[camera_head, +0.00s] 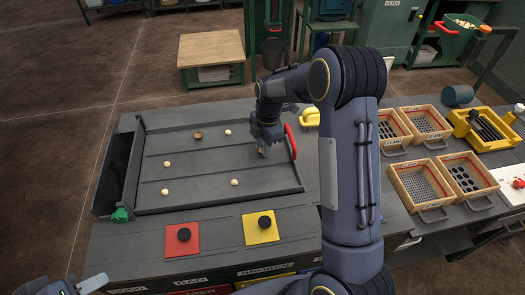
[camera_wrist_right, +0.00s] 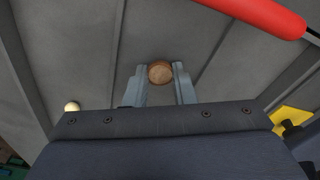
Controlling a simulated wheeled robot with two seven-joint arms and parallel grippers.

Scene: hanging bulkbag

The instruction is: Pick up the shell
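The shell, a small round brown piece (camera_wrist_right: 160,72), sits between the two fingertips of my right gripper (camera_wrist_right: 160,76) in the right wrist view. Both fingers lie flush against its sides, with no clear gap. In the head view my right gripper (camera_head: 263,146) points down at the right part of the grey tray (camera_head: 217,199), and the brown piece (camera_head: 262,151) shows at its tips. Whether it is clear of the tray floor I cannot tell. My left gripper (camera_head: 78,286) is partly cut off at the bottom left edge, away from the tray; its opening is unclear.
Another brown piece (camera_head: 198,135) and several cream balls (camera_head: 167,164) lie in the tray. A red handle (camera_head: 291,141) stands at its right side. Wooden sorting boxes (camera_head: 420,184) stand on the right.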

